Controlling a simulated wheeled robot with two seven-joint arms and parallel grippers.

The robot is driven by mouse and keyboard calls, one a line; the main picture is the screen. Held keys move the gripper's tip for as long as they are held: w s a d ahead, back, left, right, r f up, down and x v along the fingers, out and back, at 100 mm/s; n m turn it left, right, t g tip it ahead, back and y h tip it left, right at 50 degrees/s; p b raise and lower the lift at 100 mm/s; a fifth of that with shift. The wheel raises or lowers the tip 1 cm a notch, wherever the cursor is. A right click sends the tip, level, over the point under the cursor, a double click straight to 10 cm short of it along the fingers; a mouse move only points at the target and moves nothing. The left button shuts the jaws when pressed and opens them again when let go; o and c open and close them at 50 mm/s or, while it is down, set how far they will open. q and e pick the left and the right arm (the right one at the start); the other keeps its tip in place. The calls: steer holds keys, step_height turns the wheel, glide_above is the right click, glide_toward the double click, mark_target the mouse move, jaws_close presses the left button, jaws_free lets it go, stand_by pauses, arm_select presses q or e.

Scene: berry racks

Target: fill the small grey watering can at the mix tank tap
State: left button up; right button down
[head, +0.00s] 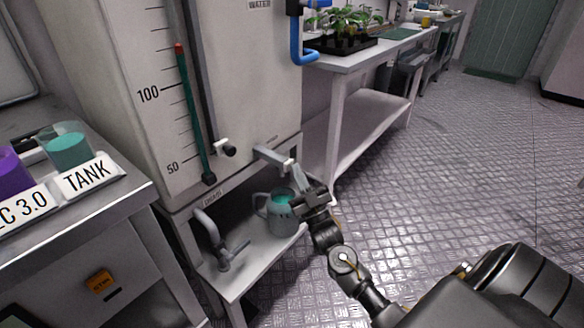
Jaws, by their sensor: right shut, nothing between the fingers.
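The small grey watering can (278,222) stands upright on the low shelf under the mix tank. Teal liquid (281,198) shows inside its open top. The mix tank (130,50) is a tall pale box with a level scale and a teal gauge tube. Its tap (268,155) sticks out at the lower right, with its spout end above the can. My right gripper (304,201) is shut and empty, just right of the can and below the tap. It hides part of the can's right side. I cannot tell whether liquid is flowing. My left gripper is not in view.
A second grey faucet (217,245) rises from the shelf (255,252) left of the can. A side bench at left holds a beaker of teal liquid (68,148) and a TANK label (88,177). A plant table (352,62) stands behind. The floor to the right is clear.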

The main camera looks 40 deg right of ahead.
steer(key=shift+s+d+p, duration=0.25)
steer(key=shift+s+p, duration=0.2)
steer(key=shift+s, duration=0.45)
steer(key=shift+s, duration=0.1)
steer(key=s, duration=0.1)
steer(key=s+d+p, duration=0.1)
steer(key=s, duration=0.1)
steer(key=s+p, duration=0.1)
steer(key=shift+s+d, duration=0.25)
steer(key=shift+s, duration=0.05)
